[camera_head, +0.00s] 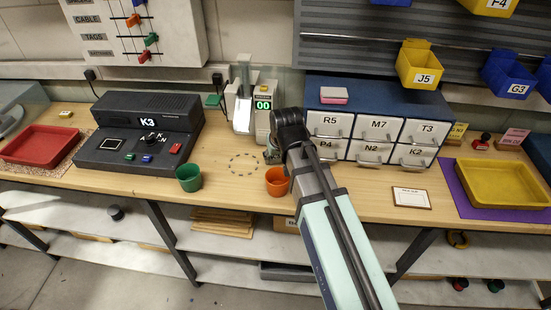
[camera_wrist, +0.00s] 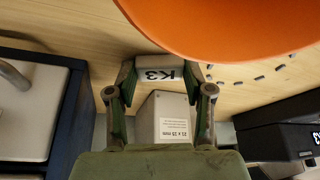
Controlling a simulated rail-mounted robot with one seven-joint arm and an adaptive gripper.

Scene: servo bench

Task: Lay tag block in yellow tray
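The tag block (camera_wrist: 160,70) is small and white, with K3 in black on its face. In the wrist view it sits between the two fingertips of my gripper (camera_wrist: 165,76), which is shut on it. In the head view my arm hides most of the gripper, near the orange cup, and I cannot make out the block there. The yellow tray (camera_head: 500,182) lies empty on a purple mat (camera_head: 461,196) at the right end of the bench, well to the right of my gripper.
The orange cup (camera_head: 278,182) is close to my gripper and looms large in the wrist view (camera_wrist: 230,25). A green cup (camera_head: 189,178) stands left of it. The blue drawer cabinet (camera_head: 375,98) stands behind, between gripper and tray.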

